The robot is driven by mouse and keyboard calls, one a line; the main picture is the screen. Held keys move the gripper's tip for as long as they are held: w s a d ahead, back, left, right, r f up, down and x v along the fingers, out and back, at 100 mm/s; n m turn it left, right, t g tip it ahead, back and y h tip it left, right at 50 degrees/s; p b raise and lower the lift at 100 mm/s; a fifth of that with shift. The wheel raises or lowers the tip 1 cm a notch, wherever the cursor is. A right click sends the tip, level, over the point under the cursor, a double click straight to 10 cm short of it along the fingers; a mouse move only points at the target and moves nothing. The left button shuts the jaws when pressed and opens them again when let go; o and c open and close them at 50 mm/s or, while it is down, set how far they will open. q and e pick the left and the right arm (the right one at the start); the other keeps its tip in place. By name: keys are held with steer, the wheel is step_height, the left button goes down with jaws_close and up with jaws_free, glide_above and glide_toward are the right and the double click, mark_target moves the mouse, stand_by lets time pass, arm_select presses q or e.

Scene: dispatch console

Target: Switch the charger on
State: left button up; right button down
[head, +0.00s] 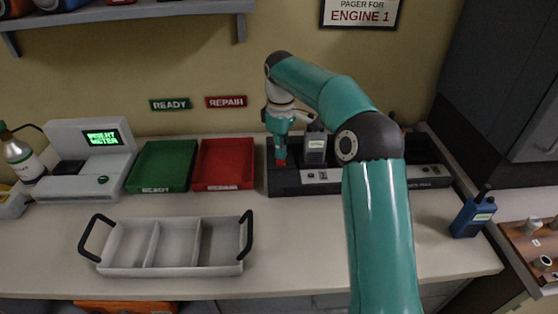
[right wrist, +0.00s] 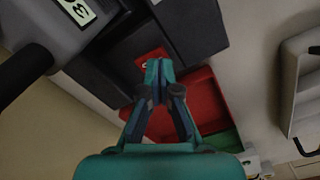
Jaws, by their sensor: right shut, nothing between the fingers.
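The charger (head: 286,187) is a long black dock at the back of the counter, partly hidden behind my right arm. A dark radio (head: 315,147) with a pale label stands upright in it, and shows at the upper left of the right wrist view (right wrist: 82,25). A small red part (right wrist: 150,58), apparently the switch, is on the charger's left end. My right gripper (head: 280,148) points down over that end, shut and empty. In the right wrist view its fingertips (right wrist: 153,66) are at the red part; I cannot tell whether they touch it. My left gripper is not in view.
A red REPAIR tray (head: 224,187) and a green READY tray (head: 160,191) stand left of the charger. A grey meter (head: 108,180) is farther left. A grey divided tote (head: 172,271) lies in front. A blue radio (head: 473,217) stands at right.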

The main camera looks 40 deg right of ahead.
mark_target(281, 163)
steer(key=shift+f+b, duration=0.75)
steer(key=shift+f, duration=0.5)
stand_by(0.4)
step_height(281, 163, up, 7)
steer(key=p, duration=0.7)
steer(key=shift+r+p, duration=0.1)
steer(key=shift+p, duration=0.2)
stand_by(0.4)
